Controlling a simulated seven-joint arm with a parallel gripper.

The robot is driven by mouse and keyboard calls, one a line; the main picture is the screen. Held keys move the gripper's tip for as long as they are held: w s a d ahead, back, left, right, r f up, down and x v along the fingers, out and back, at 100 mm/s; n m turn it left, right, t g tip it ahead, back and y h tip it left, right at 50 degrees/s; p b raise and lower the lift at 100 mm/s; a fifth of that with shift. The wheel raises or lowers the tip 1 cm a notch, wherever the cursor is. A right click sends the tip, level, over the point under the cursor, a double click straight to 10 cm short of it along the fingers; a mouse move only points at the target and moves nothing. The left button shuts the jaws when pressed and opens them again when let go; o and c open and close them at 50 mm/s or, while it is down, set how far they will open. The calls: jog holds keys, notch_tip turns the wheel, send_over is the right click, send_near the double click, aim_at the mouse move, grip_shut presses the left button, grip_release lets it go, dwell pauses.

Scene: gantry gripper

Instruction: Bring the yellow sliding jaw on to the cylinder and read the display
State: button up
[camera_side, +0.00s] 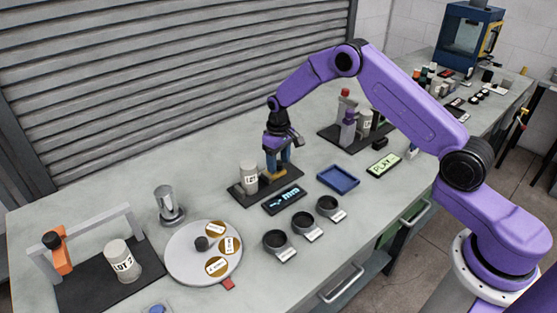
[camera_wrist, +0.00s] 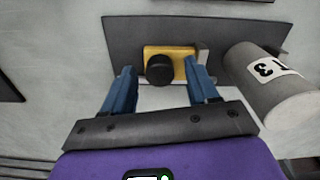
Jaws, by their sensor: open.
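The yellow sliding jaw (camera_side: 277,174) sits on a dark base plate (camera_side: 291,185). In the wrist view the yellow jaw (camera_wrist: 181,70) carries a round black knob (camera_wrist: 160,70). The pale grey cylinder (camera_side: 249,178) stands upright on the same plate, left of the jaw; it also shows in the wrist view (camera_wrist: 262,88), with a gap beside the jaw. My gripper (camera_side: 279,163) is open and low over the jaw. In the wrist view its blue fingers (camera_wrist: 158,76) are on either side of the knob. The display (camera_side: 284,199) in front shows "mm"; I cannot read its digits surely.
A blue tray (camera_side: 338,188) and a green-lit "PLAY" display (camera_side: 384,165) are to the right. Several grey cups (camera_side: 302,223) stand in front. A round turntable (camera_side: 180,262) is at the left. Another fixture (camera_side: 336,137) stands behind at right.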

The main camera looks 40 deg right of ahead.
aim_at(269, 175)
grip_shut()
jog(key=shift+a, duration=1.9)
grip_release()
jog(key=shift+r, duration=0.15)
notch_tip(269, 175, up, 17)
jog(key=shift+r, duration=0.15)
